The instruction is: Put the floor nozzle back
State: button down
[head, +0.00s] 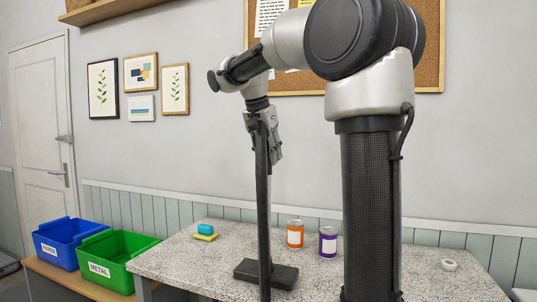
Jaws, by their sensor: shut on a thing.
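My gripper (264,135) is high in the middle of the head view, pointing down, and is shut on the upper end of a long dark tube. I take this tube to be part of the floor nozzle (262,215). It hangs nearly upright in front of the speckled table. A flat black foot (284,275) shows low down, across the tube's lower part. I cannot tell whether the foot touches the table or how it joins the tube. The tube's lowest end is at the picture's bottom edge.
The speckled table (190,262) holds a blue and yellow sponge pair (205,233), an orange can (295,235), a purple can (328,243) and a white roll (449,265). Blue (66,236) and green (115,254) bins stand left. My arm blocks part of the right side.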

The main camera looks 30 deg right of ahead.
jog(key=c, duration=1.1)
grip_release()
jog(key=shift+f, duration=0.1)
jog(key=v, duration=1.2)
jog(key=s+f+n+t+y, duration=0.1)
jog(key=s+f+n, duration=0.3)
jog(key=s+f, duration=0.3)
jog(key=s+a+f+n+y, duration=0.1)
jog(key=s+f+n, duration=0.3)
jog(key=s+f, duration=0.4)
jog(key=s+a+f+n+t+y, duration=0.1)
jog(key=s+f+n, duration=0.4)
jog(key=f, duration=0.8)
jog(key=shift+s+a+f+t+y, duration=0.1)
jog(key=shift+s+t+y, duration=0.3)
jog(key=shift+s, duration=0.8)
